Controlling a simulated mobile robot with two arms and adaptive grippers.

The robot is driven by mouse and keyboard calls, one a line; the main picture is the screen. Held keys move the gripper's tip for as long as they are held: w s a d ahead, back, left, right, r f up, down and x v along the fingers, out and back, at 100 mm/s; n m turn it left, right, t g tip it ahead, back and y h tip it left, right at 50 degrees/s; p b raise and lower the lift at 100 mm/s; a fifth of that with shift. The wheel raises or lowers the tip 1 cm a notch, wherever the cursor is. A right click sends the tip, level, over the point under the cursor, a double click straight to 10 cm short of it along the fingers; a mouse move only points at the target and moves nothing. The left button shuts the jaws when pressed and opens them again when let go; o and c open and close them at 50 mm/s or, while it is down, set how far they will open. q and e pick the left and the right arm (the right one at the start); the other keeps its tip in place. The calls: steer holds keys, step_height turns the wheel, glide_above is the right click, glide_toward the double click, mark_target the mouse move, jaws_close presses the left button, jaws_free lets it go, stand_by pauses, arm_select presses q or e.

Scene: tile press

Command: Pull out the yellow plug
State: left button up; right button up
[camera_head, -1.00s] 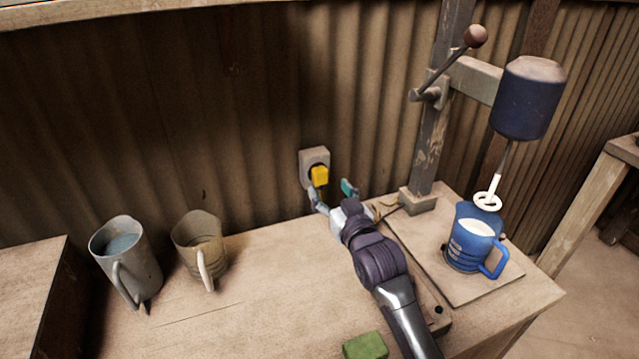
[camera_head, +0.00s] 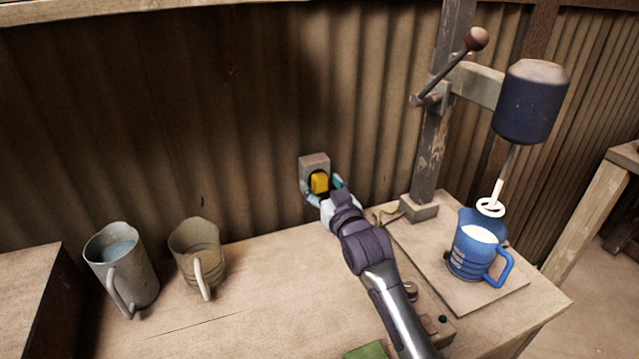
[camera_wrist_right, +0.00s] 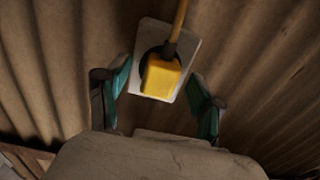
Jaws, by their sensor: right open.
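The yellow plug (camera_head: 319,183) sits in the grey wall socket (camera_head: 313,161) on the corrugated wall. In the right wrist view the plug (camera_wrist_right: 161,77) is in front of the pale socket plate (camera_wrist_right: 188,52), with a cord rising from its top. My right gripper (camera_head: 322,190) is at the socket, its fingers on either side of the plug. In the right wrist view the teal-padded fingers (camera_wrist_right: 160,92) are apart, with a gap between each finger and the plug. My left gripper is not in view.
A grey mug (camera_head: 130,275) and a brownish mug (camera_head: 197,255) stand on the workbench (camera_head: 250,310) at left. At right a stand (camera_head: 432,150) holds a dark mixer (camera_head: 530,100) above a blue mug (camera_head: 470,255). A green block (camera_head: 368,352) lies at the front edge.

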steer(key=shift+p, duration=0.55)
stand_by(0.6)
steer(key=shift+c, duration=0.4)
jaws_close()
steer(key=shift+s+d, duration=0.1)
steer(key=shift+s, duration=0.05)
steer(key=shift+p+v, duration=1.15)
steer(key=shift+v, duration=0.1)
steer(key=shift+p+v, duration=1.05)
steer(key=shift+v, duration=0.5)
